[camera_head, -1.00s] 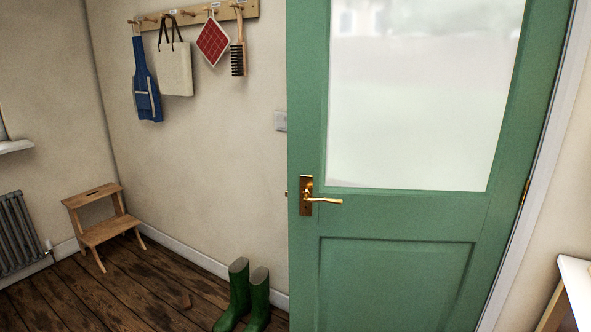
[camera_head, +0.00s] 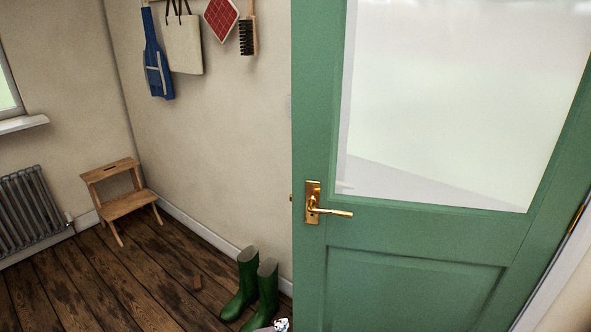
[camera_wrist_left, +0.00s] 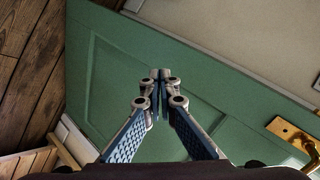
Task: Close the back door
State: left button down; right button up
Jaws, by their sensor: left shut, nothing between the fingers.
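The back door (camera_head: 310,275) is green with a large glass pane and fills the right half of the head view. It stands open into the room, with its hinges on the right and its free edge on the left. A brass lever handle (camera_head: 328,211) sits near that free edge. In the left wrist view the door's lower panel (camera_wrist_left: 225,100) lies behind the fingers, and the handle (camera_wrist_left: 290,131) is at the right. My left gripper (camera_wrist_left: 160,76) is shut and empty; only a bit of it or its arm shows at the bottom of the head view. Contact with the door cannot be told. My right gripper is out of view.
Green boots (camera_head: 248,287) stand on the wooden floor left of the door's free edge. A wooden step stool (camera_head: 125,200) and a radiator (camera_head: 30,210) are farther left. A bag (camera_head: 184,45) and other things hang on the wall. The floor between stool and boots is largely clear.

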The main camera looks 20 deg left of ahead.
pick_arm(q)
jog(key=w+r+m+t+p, duration=0.1)
jog(key=w+r+t, duration=0.15)
jog(key=r, duration=0.75)
jog(key=w+r+m+t, duration=0.1)
jog(key=w+r, duration=0.2)
jog(key=r, duration=0.7)
jog(key=m+t+y+p, duration=0.1)
jog(key=m+t+p, duration=0.1)
jog(key=t, duration=0.1)
send_near(299, 173)
jog(key=w+p, duration=0.1)
jog(key=w, duration=0.2)
jog(key=w+p, duration=0.1)
jog(key=w, duration=0.3)
jog(key=shift+a, duration=0.25)
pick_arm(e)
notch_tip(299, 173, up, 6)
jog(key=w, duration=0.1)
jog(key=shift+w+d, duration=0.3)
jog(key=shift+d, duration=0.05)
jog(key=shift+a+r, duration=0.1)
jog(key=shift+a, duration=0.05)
pick_arm(q)
jog(key=shift+r, duration=0.1)
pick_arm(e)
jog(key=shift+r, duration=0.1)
